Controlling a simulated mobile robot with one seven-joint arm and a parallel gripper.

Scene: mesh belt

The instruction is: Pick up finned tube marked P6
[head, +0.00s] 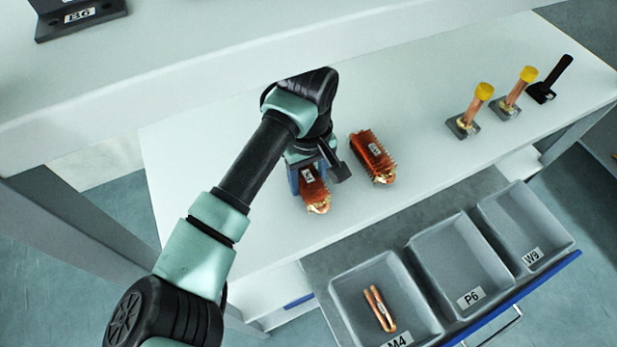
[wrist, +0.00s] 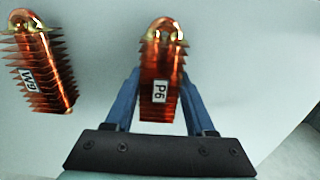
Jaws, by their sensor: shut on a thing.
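The finned tube marked P6 (wrist: 160,75) is copper-coloured with a white label, in the middle of the wrist view. It also shows in the head view (head: 315,190), partly hidden by my gripper. My gripper (wrist: 160,98) is shut on it, with one blue finger along each side of the fins. I cannot tell whether the tube rests on the white shelf or is slightly above it. A second finned tube, marked W9 (wrist: 38,68), lies close by, to the left in the wrist view and to the right in the head view (head: 373,157).
Three grey bins stand below the shelf's front edge: M4 (head: 345,283) holding a copper piece, empty P6 (head: 440,245) and empty W9 (head: 515,205). Several upright posts, such as a yellow-capped one (head: 472,112), stand at right. An upper shelf (head: 250,55) overhangs the back.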

